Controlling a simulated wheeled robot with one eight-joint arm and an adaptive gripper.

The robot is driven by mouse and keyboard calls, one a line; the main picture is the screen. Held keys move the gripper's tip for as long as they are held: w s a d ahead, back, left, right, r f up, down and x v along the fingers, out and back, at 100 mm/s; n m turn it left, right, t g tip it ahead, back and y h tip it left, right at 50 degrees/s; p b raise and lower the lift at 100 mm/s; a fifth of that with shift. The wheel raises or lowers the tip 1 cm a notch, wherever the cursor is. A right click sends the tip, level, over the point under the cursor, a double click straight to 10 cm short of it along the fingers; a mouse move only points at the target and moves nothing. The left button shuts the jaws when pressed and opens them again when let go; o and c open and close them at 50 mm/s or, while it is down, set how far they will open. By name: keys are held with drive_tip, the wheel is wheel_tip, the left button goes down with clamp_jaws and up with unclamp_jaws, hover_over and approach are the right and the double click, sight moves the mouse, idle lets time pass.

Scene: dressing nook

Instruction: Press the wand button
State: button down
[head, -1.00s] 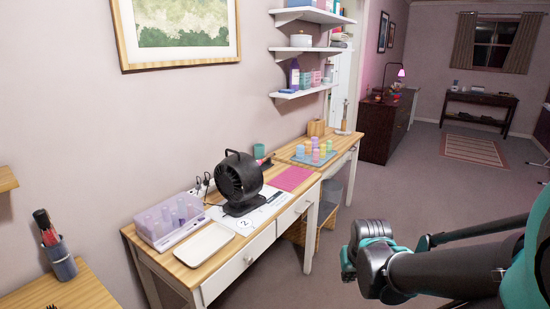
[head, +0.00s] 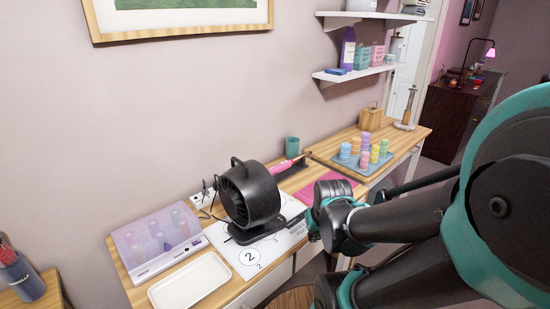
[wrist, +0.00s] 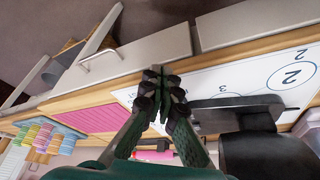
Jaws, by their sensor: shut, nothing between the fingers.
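The wand (head: 286,166) is bright pink and lies on the wooden table behind and to the right of the black fan (head: 248,197). Part of the pink wand also shows in the wrist view (wrist: 153,155), low behind my fingers. Its button cannot be made out in either view. My gripper (wrist: 160,85) is shut and empty, above the table's front side between the pink mat (wrist: 92,119) and the fan. In the head view my arm comes in from the right, and the fingers cannot be made out.
The fan stands on a white numbered sheet (head: 251,257). A clear lilac box (head: 130,242) and a white tray (head: 190,282) are at left. A blue tray (head: 340,160) with pastel cylinders is on the farther table. Shelves (head: 355,74) jut from the wall.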

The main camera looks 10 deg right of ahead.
wheel_tip(320, 180, up, 15)
drive_tip(key=m+t+y, duration=0.2)
drive_tip(key=m+t, duration=0.3)
drive_tip(key=m, duration=0.2)
hover_over(283, 164)
drive_tip(key=shift+f, duration=0.2)
drive_tip(key=shift+f, duration=0.1)
drive_tip(key=shift+s+f, duration=0.1)
drive_tip(key=shift+f, duration=4.25)
drive_tip(key=shift+f, duration=0.1)
drive_tip(key=shift+f, duration=0.35)
